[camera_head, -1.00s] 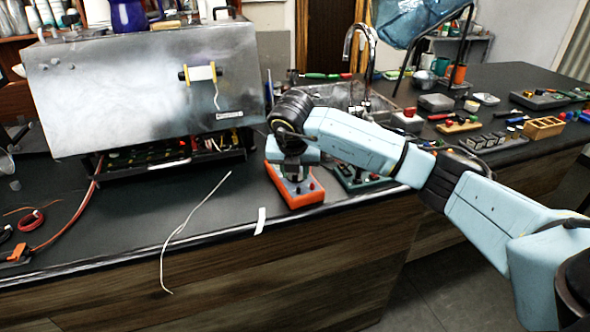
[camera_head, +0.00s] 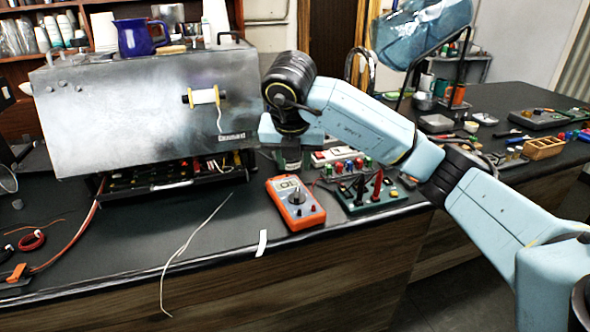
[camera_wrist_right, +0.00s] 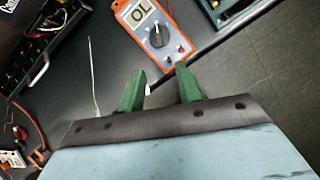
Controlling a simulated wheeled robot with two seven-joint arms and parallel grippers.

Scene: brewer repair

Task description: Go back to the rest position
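My right gripper (camera_wrist_right: 160,90) shows in the right wrist view with its two green fingers apart and nothing between them. In the head view my right gripper (camera_head: 290,158) is raised above the counter, behind and above an orange multimeter (camera_head: 296,205), not touching it. The multimeter lies on the counter near the front edge, and it also shows in the right wrist view (camera_wrist_right: 158,38) with its display lit. My left gripper is not in either view.
A metal brewer (camera_head: 140,110) with an open lower tray (camera_head: 170,180) stands at the left. A green box with probes (camera_head: 365,190) lies right of the multimeter. A white wire (camera_head: 190,240) hangs over the counter edge. Tools and small parts lie on the right.

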